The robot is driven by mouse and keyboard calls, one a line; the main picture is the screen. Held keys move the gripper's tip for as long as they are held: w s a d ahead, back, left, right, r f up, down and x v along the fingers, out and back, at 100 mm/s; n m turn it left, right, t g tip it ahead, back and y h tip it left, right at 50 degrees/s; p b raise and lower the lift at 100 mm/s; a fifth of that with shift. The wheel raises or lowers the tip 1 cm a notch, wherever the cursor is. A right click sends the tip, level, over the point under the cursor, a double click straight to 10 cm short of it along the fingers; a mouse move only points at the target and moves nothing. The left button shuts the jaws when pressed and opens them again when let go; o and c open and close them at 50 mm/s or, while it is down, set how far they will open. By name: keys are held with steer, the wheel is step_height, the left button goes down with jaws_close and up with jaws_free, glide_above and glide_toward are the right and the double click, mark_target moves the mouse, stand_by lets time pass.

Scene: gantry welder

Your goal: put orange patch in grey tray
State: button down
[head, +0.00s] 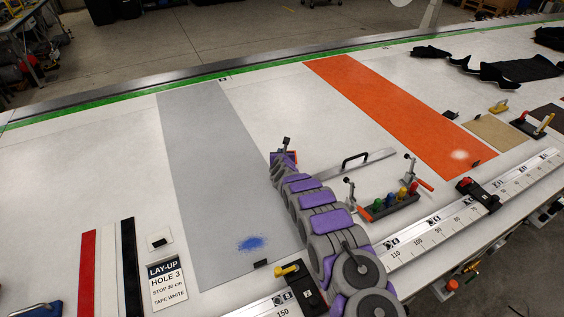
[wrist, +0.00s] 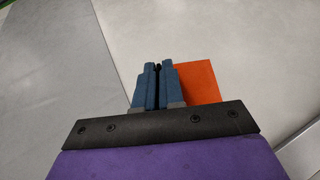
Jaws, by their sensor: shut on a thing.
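My gripper (wrist: 158,85) is shut on the orange patch (wrist: 203,82), a flat square sticking out to the right of the blue fingers in the wrist view. Part of the patch is hidden behind the fingers. In the head view my gripper (head: 284,150) is at the far end of my purple and grey arm, at the right edge of a long grey area (head: 205,150), with only a little orange showing there. This grey area looks like a flat strip on the table; I cannot tell any raised walls on it. A blue speckled mark (head: 251,244) lies on its near part.
A long orange strip (head: 395,110) lies to the right. A rack with coloured handles (head: 390,206), clamps and a long ruler (head: 450,222) stand right of my arm. A LAY-UP sign (head: 167,285) lies at left front. The far left table is clear.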

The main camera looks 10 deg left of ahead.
steer(key=shift+s+a+f, duration=0.1)
steer(key=shift+a+f, duration=0.35)
steer(key=shift+f, duration=0.35)
steer(key=f, duration=0.3)
steer(key=shift+a+f, duration=0.1)
steer(key=shift+a, duration=0.3)
steer(key=shift+d+f, duration=0.15)
steer(key=shift+d, duration=0.5)
steer(key=c, duration=1.7)
jaws_free()
steer(key=o, duration=0.4)
steer(key=shift+a, duration=0.55)
steer(key=shift+o, duration=0.2)
steer(key=shift+d, duration=0.15)
